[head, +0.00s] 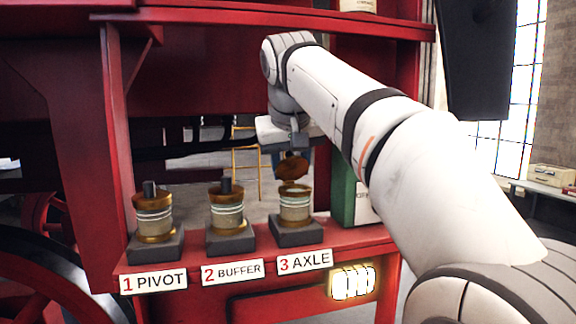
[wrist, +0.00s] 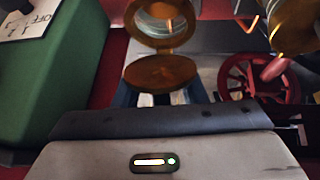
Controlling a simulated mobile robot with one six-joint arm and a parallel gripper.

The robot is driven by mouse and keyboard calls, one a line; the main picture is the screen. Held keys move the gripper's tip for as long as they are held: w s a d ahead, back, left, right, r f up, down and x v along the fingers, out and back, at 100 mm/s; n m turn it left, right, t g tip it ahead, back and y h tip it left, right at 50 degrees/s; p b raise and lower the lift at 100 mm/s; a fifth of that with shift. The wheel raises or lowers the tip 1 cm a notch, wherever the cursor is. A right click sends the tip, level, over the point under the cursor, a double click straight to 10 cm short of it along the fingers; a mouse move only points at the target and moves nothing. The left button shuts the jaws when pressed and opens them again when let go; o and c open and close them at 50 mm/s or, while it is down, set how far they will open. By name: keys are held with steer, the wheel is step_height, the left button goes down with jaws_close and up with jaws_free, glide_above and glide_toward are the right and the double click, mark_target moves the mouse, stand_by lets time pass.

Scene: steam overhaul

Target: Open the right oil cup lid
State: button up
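The right oil cup (head: 295,207), a brass and glass cup above the label "3 AXLE", stands on a dark block. Its round brown lid (head: 292,166) is swung up and tilted back above the cup. In the wrist view the open cup (wrist: 167,15) shows its mouth, with the lid (wrist: 162,73) hinged at the rim nearer to me. My gripper (head: 290,155) is just behind and above the lid. In the wrist view its blue fingers (wrist: 162,97) are apart, one on each side of the lid. The lid partly hides the fingertips, and contact is unclear.
The pivot cup (head: 153,218) and buffer cup (head: 227,210) stand to the left with dark knobs on top. A green box (head: 343,190) stands close on the right. Red frame members (head: 110,150) enclose the shelf. A lit lamp (head: 353,282) is below.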

mark_target(291, 154)
steer(key=v, duration=0.7)
steer(key=shift+s+r, duration=0.15)
steer(key=shift+r, duration=0.15)
